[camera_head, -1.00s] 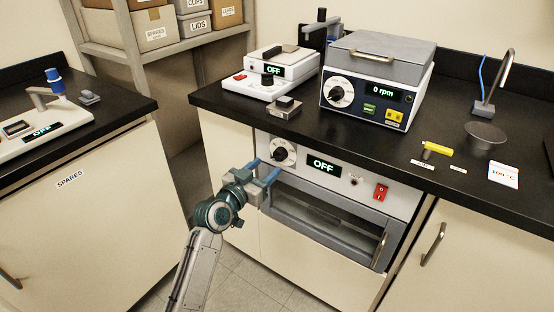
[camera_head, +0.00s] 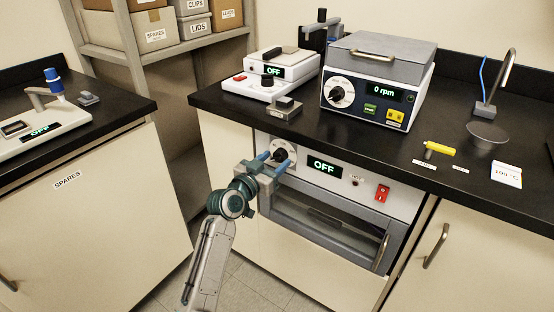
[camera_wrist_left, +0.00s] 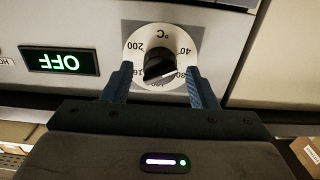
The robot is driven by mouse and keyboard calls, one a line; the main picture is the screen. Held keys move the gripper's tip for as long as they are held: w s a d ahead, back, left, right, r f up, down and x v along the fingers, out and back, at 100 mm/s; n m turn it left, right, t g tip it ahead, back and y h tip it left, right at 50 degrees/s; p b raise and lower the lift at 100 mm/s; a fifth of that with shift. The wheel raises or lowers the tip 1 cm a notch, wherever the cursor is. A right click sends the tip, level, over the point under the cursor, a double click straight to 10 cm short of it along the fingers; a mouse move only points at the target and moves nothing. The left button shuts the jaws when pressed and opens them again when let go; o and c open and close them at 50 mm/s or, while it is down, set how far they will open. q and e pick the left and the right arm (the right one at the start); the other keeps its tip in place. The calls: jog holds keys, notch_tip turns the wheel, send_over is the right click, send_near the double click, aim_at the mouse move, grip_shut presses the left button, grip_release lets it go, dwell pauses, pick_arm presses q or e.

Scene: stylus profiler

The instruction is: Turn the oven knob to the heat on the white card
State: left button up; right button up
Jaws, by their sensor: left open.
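The oven knob (camera_wrist_left: 158,68) is black on a white dial marked in °C. In the wrist view it sits between the two blue fingers of my left gripper (camera_wrist_left: 160,85), which is open, with a gap on each side. In the head view the left gripper (camera_head: 273,163) is in front of the knob (camera_head: 279,154) and partly hides it. The oven display (camera_head: 324,167) reads OFF. The white card (camera_head: 507,173) stands on the counter at the right and reads 100 °C. My right gripper is not in view.
The oven's red switch (camera_head: 382,193) and door (camera_head: 330,226) are right of and below the knob. The black counter (camera_head: 300,134) overhangs above. On it stand a centrifuge (camera_head: 378,82) reading 0 rpm, a hot plate (camera_head: 268,86) and a yellow object (camera_head: 440,149).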

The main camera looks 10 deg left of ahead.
pick_arm(q)
jog(key=c, duration=1)
jog(key=m, duration=0.3)
jog(key=shift+m, duration=0.4)
jog(key=m, duration=1.4)
jog(key=o, duration=1.1)
jog(key=shift+s, duration=0.1)
jog(key=shift+v, duration=3.95)
